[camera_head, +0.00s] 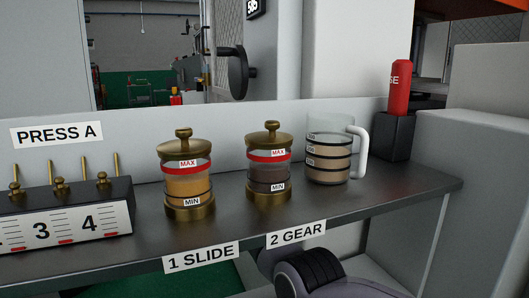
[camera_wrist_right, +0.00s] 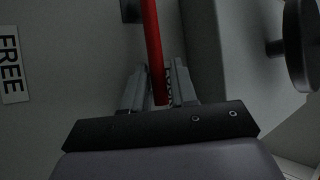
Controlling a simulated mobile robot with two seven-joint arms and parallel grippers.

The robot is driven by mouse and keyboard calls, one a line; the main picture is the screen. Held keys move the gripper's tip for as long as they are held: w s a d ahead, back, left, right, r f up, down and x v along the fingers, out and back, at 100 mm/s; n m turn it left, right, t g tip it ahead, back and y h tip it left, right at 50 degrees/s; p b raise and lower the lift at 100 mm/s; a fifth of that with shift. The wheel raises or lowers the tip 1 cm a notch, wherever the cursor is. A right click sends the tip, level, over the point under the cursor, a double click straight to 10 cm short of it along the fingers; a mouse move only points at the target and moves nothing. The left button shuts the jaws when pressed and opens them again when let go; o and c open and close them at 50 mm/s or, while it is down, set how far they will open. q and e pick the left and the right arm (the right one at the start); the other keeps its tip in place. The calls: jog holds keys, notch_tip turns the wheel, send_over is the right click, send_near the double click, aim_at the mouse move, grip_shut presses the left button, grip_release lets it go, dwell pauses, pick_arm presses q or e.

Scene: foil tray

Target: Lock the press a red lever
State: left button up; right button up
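In the right wrist view a red lever (camera_wrist_right: 154,45) runs down from the top edge, its lower end between the two fingers of my right gripper (camera_wrist_right: 160,75). The fingers are on either side of the lever and close to it. I cannot tell whether they press on it or stand slightly open around it. A white label reading FREE (camera_wrist_right: 10,65) is at the left of this view. In the head view the lever and the right gripper's fingers do not show. My left gripper is in neither view.
In the head view a dark shelf (camera_head: 335,215) holds two brass-lidded jars (camera_head: 188,187) and (camera_head: 269,174), a measuring jug (camera_head: 329,162) and a red-handled tool in a black holder (camera_head: 395,135). A PRESS A label (camera_head: 57,133) is on the left wall. A dark round knob (camera_wrist_right: 302,45) is at the right wrist view's right.

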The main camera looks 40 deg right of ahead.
jog(key=shift+a+f, duration=0.1)
jog(key=shift+a, duration=0.05)
pick_arm(q)
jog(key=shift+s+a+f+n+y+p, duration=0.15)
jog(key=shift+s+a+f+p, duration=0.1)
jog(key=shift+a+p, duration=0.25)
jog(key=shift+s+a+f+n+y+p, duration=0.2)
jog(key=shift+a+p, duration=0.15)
jog(key=shift+p, duration=0.2)
pick_arm(e)
jog(key=v, duration=0.7)
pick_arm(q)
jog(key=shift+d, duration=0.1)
